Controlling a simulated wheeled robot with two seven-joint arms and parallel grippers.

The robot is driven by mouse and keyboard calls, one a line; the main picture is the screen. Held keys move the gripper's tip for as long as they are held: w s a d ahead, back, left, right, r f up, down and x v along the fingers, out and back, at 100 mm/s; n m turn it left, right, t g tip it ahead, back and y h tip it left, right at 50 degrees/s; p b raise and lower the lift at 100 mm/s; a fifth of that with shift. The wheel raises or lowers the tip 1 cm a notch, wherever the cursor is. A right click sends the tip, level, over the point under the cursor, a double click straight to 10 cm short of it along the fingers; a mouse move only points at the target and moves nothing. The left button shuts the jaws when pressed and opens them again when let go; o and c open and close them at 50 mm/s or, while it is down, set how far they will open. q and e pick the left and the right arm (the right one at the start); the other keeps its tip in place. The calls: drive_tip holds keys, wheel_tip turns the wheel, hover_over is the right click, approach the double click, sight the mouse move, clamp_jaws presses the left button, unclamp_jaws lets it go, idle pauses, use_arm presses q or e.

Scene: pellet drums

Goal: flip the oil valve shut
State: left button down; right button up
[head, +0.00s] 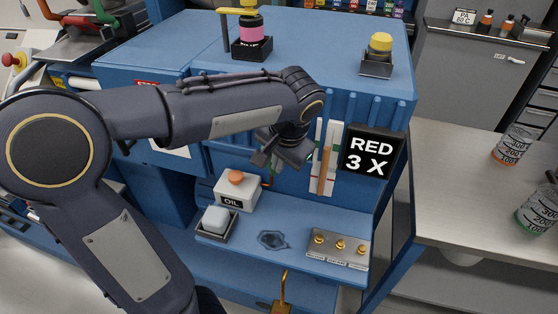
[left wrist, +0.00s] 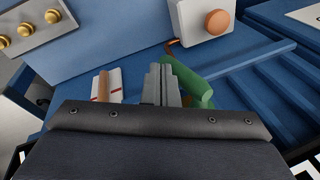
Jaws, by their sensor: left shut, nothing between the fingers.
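The white oil box (head: 232,197), labelled OIL and with an orange knob on top, stands on the blue shelf; it also shows in the left wrist view (left wrist: 190,20). A copper pipe (left wrist: 174,43) runs from it towards a green handle (left wrist: 196,84), which looks like the oil valve's lever. My left gripper (head: 268,158) is shut and empty, above and right of the oil box. In the left wrist view its fingers (left wrist: 161,82) lie just left of the green handle; I cannot tell whether they touch. In the head view the gripper hides the handle. My right gripper is not in view.
A sight gauge (head: 325,160) with an orange column and a RED 3 X screen (head: 371,153) are right of my gripper. On the shelf are a small tray with a pale block (head: 215,220) and a plate with brass knobs (head: 339,247). A grey bench (head: 470,200) is at right.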

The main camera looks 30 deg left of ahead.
use_arm(q)
drive_tip(key=shift+f+y, duration=0.3)
drive_tip(key=shift+y, duration=0.5)
drive_tip(key=shift+f+y, duration=0.15)
drive_tip(key=shift+y, duration=0.15)
drive_tip(key=shift+a+f, duration=0.15)
drive_tip(key=shift+s, duration=0.1)
drive_tip(key=shift+r, duration=0.2)
drive_tip(key=shift+r+p, duration=0.55)
drive_tip(key=shift+r, duration=0.15)
